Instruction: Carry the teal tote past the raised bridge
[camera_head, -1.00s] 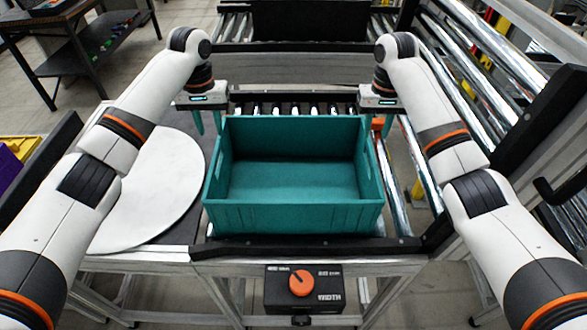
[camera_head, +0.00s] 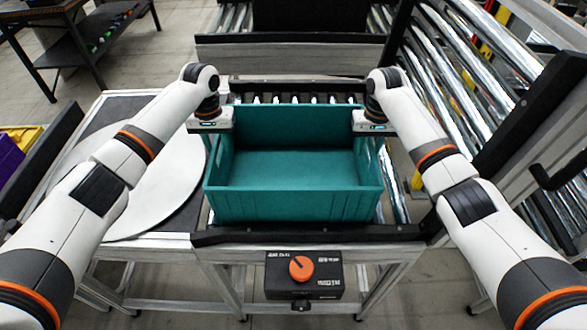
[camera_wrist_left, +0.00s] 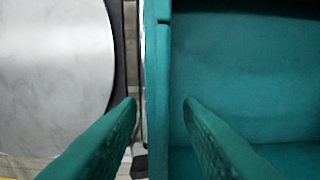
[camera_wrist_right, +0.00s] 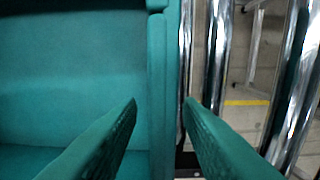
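The teal tote (camera_head: 292,205) sits upright and looks empty on a short roller bed. My left gripper (camera_wrist_left: 161,101) is open around the tote's left side wall, one teal finger outside and one inside. My right gripper (camera_wrist_right: 160,101) is open around the right side wall in the same way. In both wrist views a gap shows between the fingers and the wall. In the head view, tote walls hide most of the fingers. A grey cross beam (camera_head: 290,54) spans behind the roller bed; I cannot tell whether it is the raised bridge.
A white round disc (camera_head: 160,195) lies left of the tote. A control box with an orange knob (camera_head: 301,268) hangs in front. Roller conveyor (camera_head: 455,75) and dark frame posts (camera_head: 535,110) stand at the right. A dark workbench (camera_head: 85,40) is at the far left.

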